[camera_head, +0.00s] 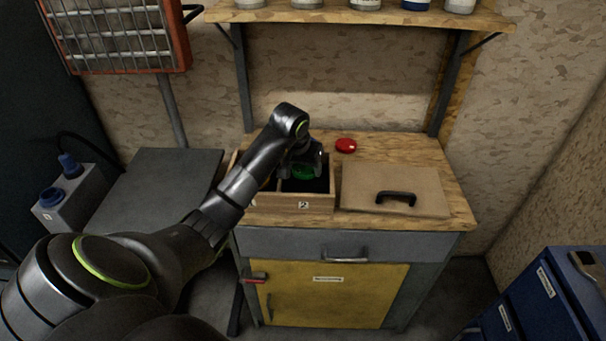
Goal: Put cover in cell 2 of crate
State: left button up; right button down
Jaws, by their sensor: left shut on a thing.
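A wooden crate (290,203) with dark compartments stands on the left part of the wooden bench top, and a label "2" is on its front, below the right-hand cell. My left gripper (305,168) reaches in from the left and points down over that cell. My right gripper is out of view.
A wooden lid with a black handle (360,188) lies right of the crate. A red round thing (346,145) sits behind it. A shelf (400,17) with several jars hangs above. A grey side table (165,190) is left, and blue drawers (530,300) are lower right.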

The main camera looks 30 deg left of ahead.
aim_at(301, 173)
pick_arm(q)
notch_tip(301, 173, down, 3)
jog(key=shift+f+p, duration=0.15)
jog(key=shift+p, duration=0.3)
jog(key=shift+f, duration=0.25)
jog(key=shift+f, duration=0.15)
jog(key=o, duration=0.8)
jog(key=shift+o, duration=0.2)
